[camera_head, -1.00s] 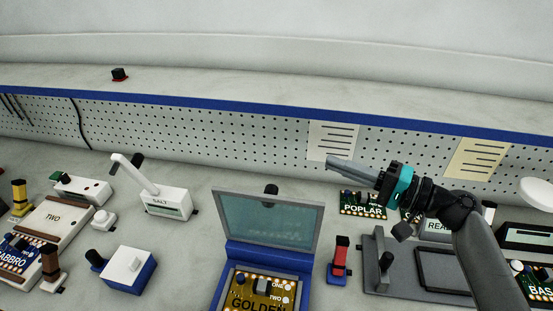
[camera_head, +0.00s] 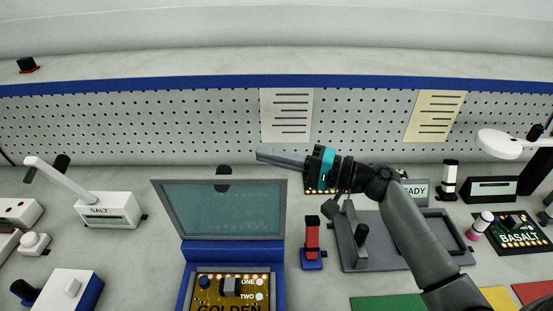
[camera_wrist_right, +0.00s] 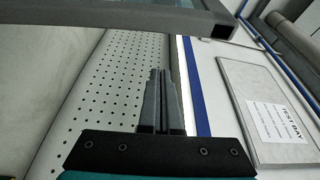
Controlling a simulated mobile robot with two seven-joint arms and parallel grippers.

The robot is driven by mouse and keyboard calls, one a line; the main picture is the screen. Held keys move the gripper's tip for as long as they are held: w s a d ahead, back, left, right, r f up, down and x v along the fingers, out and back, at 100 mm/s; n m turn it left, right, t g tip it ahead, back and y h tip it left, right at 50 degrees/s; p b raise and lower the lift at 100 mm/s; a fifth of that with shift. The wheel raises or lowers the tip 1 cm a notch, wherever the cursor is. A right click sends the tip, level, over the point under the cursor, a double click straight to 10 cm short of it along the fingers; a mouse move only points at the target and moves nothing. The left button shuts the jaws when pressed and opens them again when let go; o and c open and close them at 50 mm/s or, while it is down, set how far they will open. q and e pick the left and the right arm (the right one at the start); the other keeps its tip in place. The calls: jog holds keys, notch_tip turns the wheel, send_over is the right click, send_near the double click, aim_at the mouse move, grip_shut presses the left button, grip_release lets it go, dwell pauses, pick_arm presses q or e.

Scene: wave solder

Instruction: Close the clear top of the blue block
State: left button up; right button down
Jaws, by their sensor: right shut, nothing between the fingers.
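The blue block (camera_head: 235,252) stands on the bench at the lower middle of the head view. Its clear top (camera_head: 222,209), a grey-framed see-through panel, stands up open at the back of the block. A gold board marked GOLDEN (camera_head: 233,293) lies in the block. My right gripper (camera_head: 259,154) is shut and empty, level with the top's upper right edge and pointing left. In the right wrist view the shut fingers (camera_wrist_right: 164,75) point up the picture, with a grey frame bar (camera_wrist_right: 150,18) beyond them. I cannot tell whether they touch it. My left gripper is out of view.
A red post on a blue base (camera_head: 312,240) stands just right of the block. A grey fixture (camera_head: 385,262) lies further right, under my right arm. A pegboard wall (camera_head: 180,125) runs behind.

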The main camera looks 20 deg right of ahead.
aim_at(228, 202)
jog(key=a+p, duration=0.2)
jog(key=a, duration=0.4)
jog(key=shift+w, duration=0.2)
jog(key=shift+a+f, duration=0.1)
jog(key=shift+a, duration=0.1)
